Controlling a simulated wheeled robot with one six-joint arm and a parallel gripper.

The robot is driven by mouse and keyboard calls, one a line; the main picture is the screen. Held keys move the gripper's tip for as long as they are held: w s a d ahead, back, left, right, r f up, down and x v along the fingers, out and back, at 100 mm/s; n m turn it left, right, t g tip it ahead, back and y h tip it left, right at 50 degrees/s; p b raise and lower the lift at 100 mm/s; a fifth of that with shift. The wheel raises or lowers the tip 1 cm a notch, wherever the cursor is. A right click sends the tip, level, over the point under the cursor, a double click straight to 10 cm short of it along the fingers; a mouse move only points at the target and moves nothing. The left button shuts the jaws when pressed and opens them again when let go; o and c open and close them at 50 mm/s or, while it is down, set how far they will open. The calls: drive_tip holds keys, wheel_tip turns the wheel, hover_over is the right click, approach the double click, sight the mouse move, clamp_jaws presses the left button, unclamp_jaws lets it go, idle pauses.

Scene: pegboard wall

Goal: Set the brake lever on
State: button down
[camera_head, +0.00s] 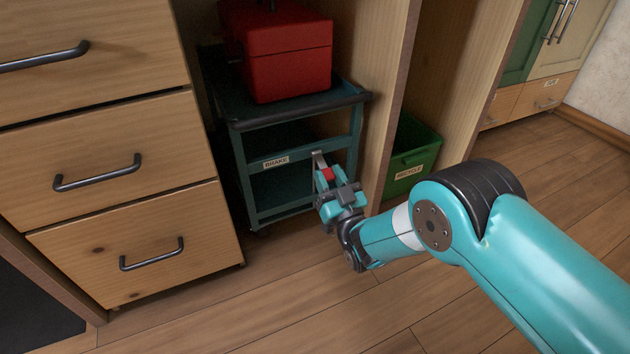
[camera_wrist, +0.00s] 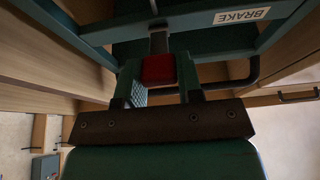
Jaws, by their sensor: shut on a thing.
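The brake lever (camera_head: 319,159) is a short grey metal bar with a red grip, on the front of a teal cart (camera_head: 252,217) beside its BRAKE label (camera_head: 276,163). My gripper (camera_head: 329,186) is at the lever and shut on its red end. In the wrist view the red grip of the lever (camera_wrist: 158,69) sits between the two fingers of my gripper (camera_wrist: 159,88). The grey bar runs from the grip to the cart's rail. The BRAKE label (camera_wrist: 241,16) shows upside down near the top. The fingers partly hide the red grip.
The cart stands in a bay between wooden drawers (camera_head: 120,200) and a wooden panel (camera_head: 385,110). A red toolbox (camera_head: 290,75) rests on the cart. A green RECYCLE bin (camera_head: 412,155) stands right of the panel. The wooden floor in front is clear.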

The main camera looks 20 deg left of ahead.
drive_tip(key=shift+w+a+f+y+b, duration=0.1)
drive_tip(key=shift+f+y+b, duration=0.15)
drive_tip(key=shift+b, duration=0.25)
drive_tip(key=shift+r+t, duration=0.1)
drive_tip(key=shift+t, duration=0.2)
drive_tip(key=c, duration=0.8)
unclamp_jaws()
drive_tip(key=shift+o, duration=0.2)
drive_tip(key=p+v, duration=1.4)
drive_tip(key=v, duration=0.3)
drive_tip(key=shift+f, duration=0.25)
